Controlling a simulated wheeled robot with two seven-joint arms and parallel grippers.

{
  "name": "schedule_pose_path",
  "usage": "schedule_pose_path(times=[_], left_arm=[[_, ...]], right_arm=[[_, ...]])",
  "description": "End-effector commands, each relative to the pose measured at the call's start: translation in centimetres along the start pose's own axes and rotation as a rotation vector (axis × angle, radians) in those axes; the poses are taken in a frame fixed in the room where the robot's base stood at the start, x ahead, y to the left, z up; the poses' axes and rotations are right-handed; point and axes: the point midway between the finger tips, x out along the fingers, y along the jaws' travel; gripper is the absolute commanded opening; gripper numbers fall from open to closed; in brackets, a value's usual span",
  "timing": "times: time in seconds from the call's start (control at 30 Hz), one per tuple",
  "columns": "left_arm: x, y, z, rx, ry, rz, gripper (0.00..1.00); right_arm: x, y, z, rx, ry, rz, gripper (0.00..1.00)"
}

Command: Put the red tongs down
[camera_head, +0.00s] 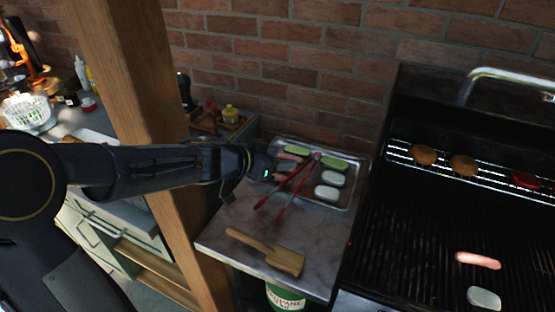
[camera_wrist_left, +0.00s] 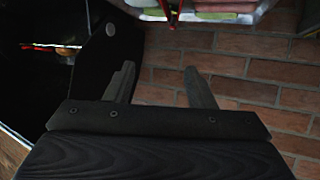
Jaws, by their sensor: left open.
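The red tongs (camera_head: 284,201) lie with one end over the metal tray (camera_head: 347,196) and their two arms spread over the grey side table (camera_head: 225,244). My left gripper (camera_head: 266,166) is at the tray's left edge, right beside the tongs. In the left wrist view the gripper (camera_wrist_left: 159,70) is open, with nothing between its fingers. A red strip of the tongs (camera_wrist_left: 173,14) shows at the top of that view, apart from the fingers. My right gripper is not in view.
The tray holds green pieces (camera_head: 333,163), white pieces (camera_head: 327,193) and pinkish ones. A wooden-handled brush or scraper (camera_head: 284,260) lies in front. The grill (camera_head: 420,230) stands at right, with food on it. A wooden post (camera_head: 133,100) rises at left, brick wall behind.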

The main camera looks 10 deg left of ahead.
Motion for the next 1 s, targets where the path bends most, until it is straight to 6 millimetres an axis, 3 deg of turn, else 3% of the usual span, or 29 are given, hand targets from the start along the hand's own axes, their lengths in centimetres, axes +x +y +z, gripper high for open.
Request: schedule_pose_path(times=[0.03, 0.5, 0.7, 1.0], left_arm=[[-0.6, 0.0, -0.9, 0.001, 0.003, -0.001, 0.49], [-10.4, -0.1, -0.8, -0.001, 0.002, -0.004, 0.49], [-12.1, 0.0, -0.5, 0.000, 0.001, -0.002, 0.49], [-12.2, 0.0, -0.3, 0.000, 0.000, 0.000, 0.49]], right_arm=[[-0.6, -0.3, -0.3, 0.000, 0.000, 0.000, 0.36], [-4.0, -1.9, -2.0, 0.000, 0.000, 0.000, 0.36], [-4.5, -2.0, -2.3, 0.000, 0.000, 0.000, 0.36], [-4.5, -2.0, -2.2, 0.000, 0.000, 0.000, 0.36]])
